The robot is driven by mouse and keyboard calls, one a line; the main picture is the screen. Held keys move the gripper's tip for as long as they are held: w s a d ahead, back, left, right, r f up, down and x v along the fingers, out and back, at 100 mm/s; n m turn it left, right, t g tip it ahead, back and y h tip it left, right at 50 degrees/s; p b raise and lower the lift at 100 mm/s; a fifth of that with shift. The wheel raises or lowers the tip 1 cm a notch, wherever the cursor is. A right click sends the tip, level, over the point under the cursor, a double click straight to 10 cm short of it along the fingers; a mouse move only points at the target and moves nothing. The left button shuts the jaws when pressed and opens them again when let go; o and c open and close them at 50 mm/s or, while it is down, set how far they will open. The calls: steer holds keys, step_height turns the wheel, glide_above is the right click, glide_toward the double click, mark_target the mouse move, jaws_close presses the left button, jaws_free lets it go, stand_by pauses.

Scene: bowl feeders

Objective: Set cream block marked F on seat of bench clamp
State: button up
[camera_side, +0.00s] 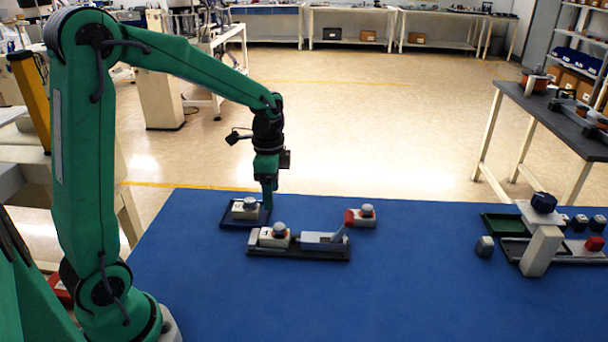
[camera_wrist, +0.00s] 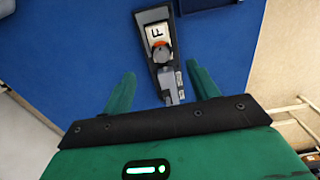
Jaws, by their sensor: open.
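The cream block marked F (camera_wrist: 155,34), with a grey knob and an orange patch, shows in the wrist view on a long dark base with grey parts. It appears to be the cream block (camera_side: 268,238) at the left end of the bench clamp (camera_side: 322,252) in the side view. The clamp's grey arm (camera_side: 339,232) rises at its right. My gripper (camera_side: 268,204) points down above this area and looks empty. In the wrist view its fingers (camera_wrist: 160,68) stand apart, either side of the clamp's grey parts. The exact fit on the seat is unclear.
A similar cream block (camera_side: 246,211) stands in a navy tray (camera_side: 229,222) behind the clamp. A green tray (camera_side: 500,222) and a cream post (camera_side: 541,250) stand far right. The blue table between is clear.

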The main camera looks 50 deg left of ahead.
stand_by(0.4)
steer(key=s+d+r+n+t, duration=0.2)
steer(key=s+d+r+n, duration=0.1)
steer(key=s, duration=0.4)
steer(key=s+d+r+n+t, duration=0.3)
steer(key=s+d+r+n, duration=0.1)
steer(key=s+r+n, duration=0.2)
steer(key=shift+s+r+t, duration=0.3)
steer(key=shift+s+r, duration=0.35)
steer(key=shift+s, duration=0.65)
